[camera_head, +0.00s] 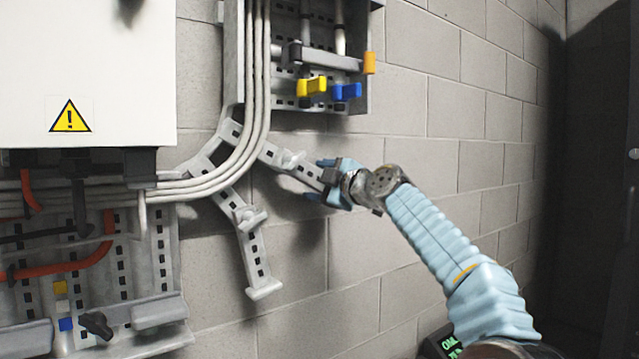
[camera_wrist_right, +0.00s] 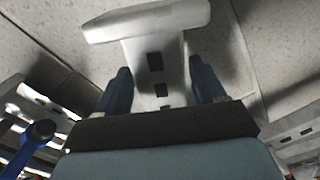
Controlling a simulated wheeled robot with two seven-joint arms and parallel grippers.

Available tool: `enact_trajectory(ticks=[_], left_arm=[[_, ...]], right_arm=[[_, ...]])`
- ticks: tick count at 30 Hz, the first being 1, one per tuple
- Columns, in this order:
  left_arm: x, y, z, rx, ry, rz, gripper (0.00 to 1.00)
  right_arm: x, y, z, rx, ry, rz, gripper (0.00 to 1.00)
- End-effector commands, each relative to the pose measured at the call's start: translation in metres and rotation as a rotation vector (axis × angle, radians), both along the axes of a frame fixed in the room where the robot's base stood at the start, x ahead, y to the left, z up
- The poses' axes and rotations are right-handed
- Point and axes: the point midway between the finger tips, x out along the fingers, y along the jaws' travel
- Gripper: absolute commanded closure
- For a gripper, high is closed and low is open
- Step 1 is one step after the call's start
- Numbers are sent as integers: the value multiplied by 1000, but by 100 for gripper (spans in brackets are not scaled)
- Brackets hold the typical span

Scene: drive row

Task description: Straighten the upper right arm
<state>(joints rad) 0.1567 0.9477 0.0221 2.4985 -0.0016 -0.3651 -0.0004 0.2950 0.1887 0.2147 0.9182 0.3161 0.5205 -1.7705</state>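The upper right arm (camera_head: 292,164) is a pale grey slotted bar that slopes down to the right from the junction beside the bundled cables. In the right wrist view the slotted bar (camera_wrist_right: 155,72) and its wide end plate (camera_wrist_right: 150,20) show in front of the gripper. My right gripper (camera_head: 324,180) is at the bar's lower right end. Its blue fingers (camera_wrist_right: 161,88) stand apart, one on each side of the bar; firm contact cannot be made out. A second slotted arm (camera_head: 251,250) hangs down to the lower right. My left gripper is not in view.
A white cabinet (camera_head: 80,75) with a warning sign fills the upper left. A panel with yellow (camera_head: 311,86) and blue (camera_head: 347,91) handles is above the arm. Pale cables (camera_head: 250,130) curve beside the junction. The block wall (camera_head: 470,100) at right is bare.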

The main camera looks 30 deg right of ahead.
Motion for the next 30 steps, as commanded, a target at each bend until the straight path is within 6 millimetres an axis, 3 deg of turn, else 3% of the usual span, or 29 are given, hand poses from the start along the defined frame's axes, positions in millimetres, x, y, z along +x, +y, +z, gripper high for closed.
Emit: enact_trajectory(ticks=[7,11,24,30], left_arm=[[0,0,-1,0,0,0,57],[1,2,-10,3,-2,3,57],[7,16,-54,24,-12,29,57],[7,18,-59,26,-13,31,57]], right_arm=[[-1,0,-1,2,2,1,31],[-13,-1,-4,2,0,0,31],[-113,-9,-5,1,0,-1,31],[-135,-11,-2,1,1,-1,31]])
